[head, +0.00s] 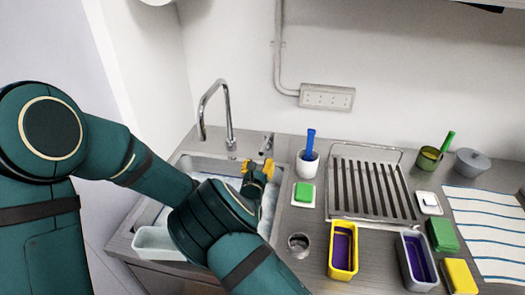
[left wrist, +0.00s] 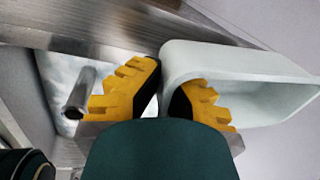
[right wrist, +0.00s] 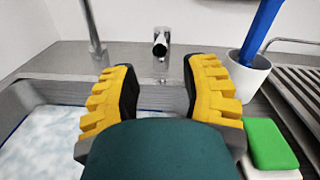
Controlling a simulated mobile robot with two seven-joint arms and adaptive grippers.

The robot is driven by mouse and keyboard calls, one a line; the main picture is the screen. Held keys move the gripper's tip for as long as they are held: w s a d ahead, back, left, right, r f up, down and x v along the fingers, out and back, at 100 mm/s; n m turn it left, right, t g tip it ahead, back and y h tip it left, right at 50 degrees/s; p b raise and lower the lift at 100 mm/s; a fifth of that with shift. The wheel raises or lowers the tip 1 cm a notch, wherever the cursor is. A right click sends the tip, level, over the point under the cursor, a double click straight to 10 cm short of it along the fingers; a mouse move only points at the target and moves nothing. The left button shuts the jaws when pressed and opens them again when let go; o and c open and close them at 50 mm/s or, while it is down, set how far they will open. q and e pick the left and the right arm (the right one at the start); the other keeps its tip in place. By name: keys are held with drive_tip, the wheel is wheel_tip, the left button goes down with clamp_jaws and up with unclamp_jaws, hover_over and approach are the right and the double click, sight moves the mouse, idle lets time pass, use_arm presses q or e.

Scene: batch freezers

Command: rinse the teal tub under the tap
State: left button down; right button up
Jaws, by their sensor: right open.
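The pale mint tub (head: 155,242), the only one near teal, is at the front left of the sink, partly behind my arm. In the left wrist view its wall (left wrist: 240,62) stands between the fingers of my left gripper (left wrist: 165,95), one finger inside the tub. In the head view that gripper is hidden. The tap (head: 216,105) arches over the back of the sink; no running water can be made out. My right gripper (head: 258,170) is open and empty above the sink, facing the tap's lever (head: 266,143), which shows between its fingers in the right wrist view (right wrist: 161,42).
The sink's basin (head: 268,212) has whitish contents. To its right stand a white cup (head: 307,165) with a blue handle, a green sponge (head: 304,194), a metal cup (head: 299,244), a drying rack (head: 334,207) and a yellow tub (head: 334,270). The counter beside them is crowded.

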sight(264, 145)
drive_tip(key=w, duration=0.5)
drive_tip(key=w+d, duration=0.1)
drive_tip(key=w, duration=0.1)
drive_tip(key=shift+w+d, duration=0.1)
drive_tip(key=shift+w, duration=0.2)
clamp_jaws()
